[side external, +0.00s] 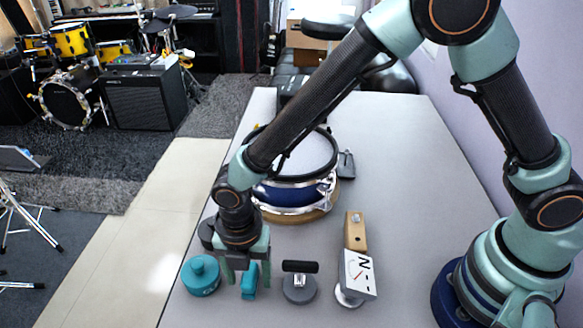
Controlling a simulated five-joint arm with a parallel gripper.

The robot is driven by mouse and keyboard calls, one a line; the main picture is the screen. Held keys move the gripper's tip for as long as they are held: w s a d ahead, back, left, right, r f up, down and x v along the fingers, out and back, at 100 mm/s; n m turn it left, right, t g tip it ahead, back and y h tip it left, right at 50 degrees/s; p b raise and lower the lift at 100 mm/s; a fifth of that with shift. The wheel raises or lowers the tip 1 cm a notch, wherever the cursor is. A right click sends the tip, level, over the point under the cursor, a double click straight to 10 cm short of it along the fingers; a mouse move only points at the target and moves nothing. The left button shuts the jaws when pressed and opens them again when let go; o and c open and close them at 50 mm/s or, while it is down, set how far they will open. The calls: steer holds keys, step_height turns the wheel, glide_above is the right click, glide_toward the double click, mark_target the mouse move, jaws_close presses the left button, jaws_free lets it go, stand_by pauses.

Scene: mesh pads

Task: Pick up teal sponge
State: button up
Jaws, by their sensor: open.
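A small upright teal block (249,284), which looks like the teal sponge, stands near the front left of the grey table. My gripper (246,272) is above it, pointing down, with its fingers apart. The block shows between and below the fingertips; I cannot tell whether a finger touches it. The top of the block is partly hidden by my gripper. A round teal piece with a knob (201,277) sits just left of my gripper.
A grey disc with a black handle (299,290) stands close on the right. Beyond it are a white marked block (357,274) and a wooden block (356,232). A blue drum (290,194) stands behind my gripper. The table's right side (410,200) is clear.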

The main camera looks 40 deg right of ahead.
mark_target(248, 275)
steer(key=shift+f, duration=0.45)
jaws_close()
steer(key=shift+r, duration=0.1)
step_height(248, 275, up, 20)
stand_by(0.4)
